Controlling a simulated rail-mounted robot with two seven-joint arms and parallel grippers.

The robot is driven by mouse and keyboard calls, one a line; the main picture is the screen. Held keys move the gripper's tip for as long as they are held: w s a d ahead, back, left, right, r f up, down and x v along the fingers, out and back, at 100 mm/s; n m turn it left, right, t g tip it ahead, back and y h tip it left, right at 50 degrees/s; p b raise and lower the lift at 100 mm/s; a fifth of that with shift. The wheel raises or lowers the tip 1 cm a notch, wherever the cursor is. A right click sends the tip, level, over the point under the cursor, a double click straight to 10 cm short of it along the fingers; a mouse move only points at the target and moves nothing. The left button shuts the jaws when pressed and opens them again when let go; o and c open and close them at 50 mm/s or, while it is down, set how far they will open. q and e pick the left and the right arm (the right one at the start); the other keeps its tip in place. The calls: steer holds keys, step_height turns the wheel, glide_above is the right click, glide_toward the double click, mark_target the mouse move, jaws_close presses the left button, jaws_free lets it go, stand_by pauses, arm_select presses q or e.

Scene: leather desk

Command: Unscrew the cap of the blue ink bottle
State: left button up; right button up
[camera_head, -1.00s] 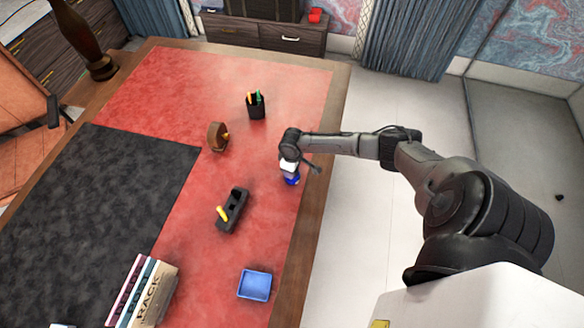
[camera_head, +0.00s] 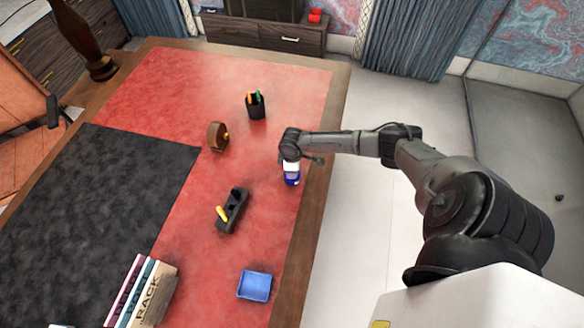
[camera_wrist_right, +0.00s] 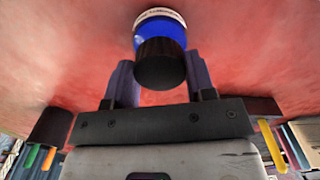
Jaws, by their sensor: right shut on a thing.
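The blue ink bottle (camera_head: 292,180) stands near the right edge of the red desk top in the head view, below my right gripper. In the right wrist view the blue bottle (camera_wrist_right: 176,32) has a white label band and a black cap (camera_wrist_right: 160,66) facing the camera. My right gripper (camera_wrist_right: 162,82) has one finger on each side of the cap and is shut on it. The cap appears to be on the bottle; whether the thread is loose cannot be told. My left gripper is not in view.
A black pen holder (camera_head: 256,105), a round brown wooden object (camera_head: 217,137), a black holder with a yellow item (camera_head: 232,211), a blue tray (camera_head: 268,286) and several upright books (camera_head: 150,294) are on the desk. The red surface around the bottle is clear.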

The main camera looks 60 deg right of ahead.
steer(key=n, duration=0.3)
steer(key=shift+f, duration=0.1)
steer(key=shift+n, duration=0.4)
steer(key=n+b, duration=0.1)
steer(key=n, duration=0.2)
steer(key=shift+n, duration=0.6)
